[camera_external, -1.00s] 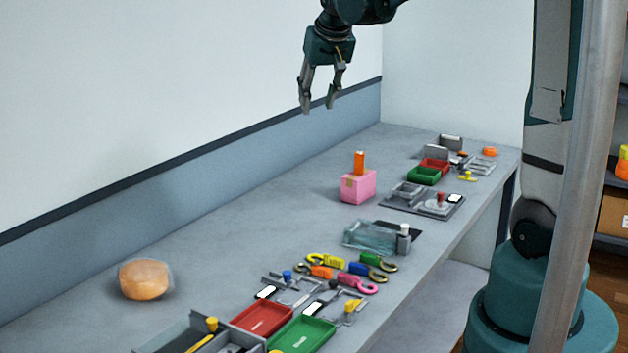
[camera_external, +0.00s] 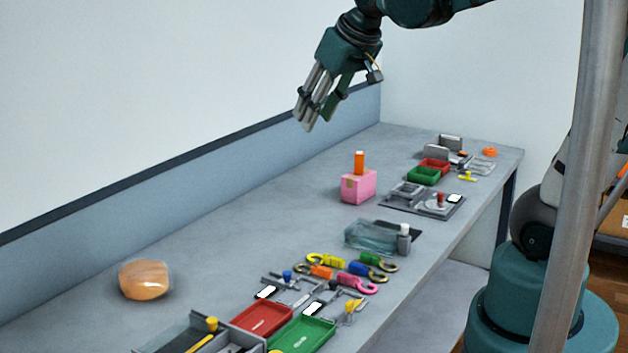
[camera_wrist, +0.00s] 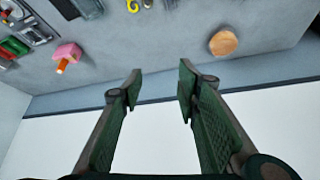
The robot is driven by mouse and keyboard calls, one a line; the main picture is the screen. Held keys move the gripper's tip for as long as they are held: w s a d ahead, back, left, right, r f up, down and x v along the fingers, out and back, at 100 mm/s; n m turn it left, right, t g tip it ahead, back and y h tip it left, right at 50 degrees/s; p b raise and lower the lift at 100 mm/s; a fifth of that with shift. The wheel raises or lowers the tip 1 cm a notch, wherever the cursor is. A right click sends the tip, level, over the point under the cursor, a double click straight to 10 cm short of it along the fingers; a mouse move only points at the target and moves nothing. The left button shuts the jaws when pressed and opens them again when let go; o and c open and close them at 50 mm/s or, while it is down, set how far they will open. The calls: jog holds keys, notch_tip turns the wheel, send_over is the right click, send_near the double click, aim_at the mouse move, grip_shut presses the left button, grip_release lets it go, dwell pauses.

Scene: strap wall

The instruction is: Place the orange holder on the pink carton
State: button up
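The pink carton (camera_external: 358,187) stands on the grey bench near its middle. The orange holder (camera_external: 360,162) is upright on top of the carton. Both also show in the wrist view, the carton (camera_wrist: 68,51) and the holder (camera_wrist: 62,66) at the upper left. My gripper (camera_external: 307,118) is in the air above the back of the bench, up and to the left of the carton in the outside view. In the wrist view my gripper (camera_wrist: 160,85) has its fingers apart, with nothing between them. It does not touch the holder or the carton.
A round orange-brown item in clear wrap (camera_external: 145,280) lies at the left. A clear box (camera_external: 372,237), several coloured hooks and red (camera_external: 262,318) and green trays (camera_external: 302,333) line the front. A wall runs behind the bench. The bench is clear between the wrapped item and carton.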

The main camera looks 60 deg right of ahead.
jog(key=s+a+f+n+t+y, duration=0.1)
jog(key=s+a+f+n, duration=0.2)
jog(key=s+a, duration=0.7)
jog(key=shift+s+a+f+y, duration=0.2)
jog(key=shift+s+f+y, duration=0.1)
jog(key=shift+s, duration=0.45)
notch_tip(320, 180, down, 10)
jog(key=b, duration=1)
jog(key=shift+f, duration=0.25)
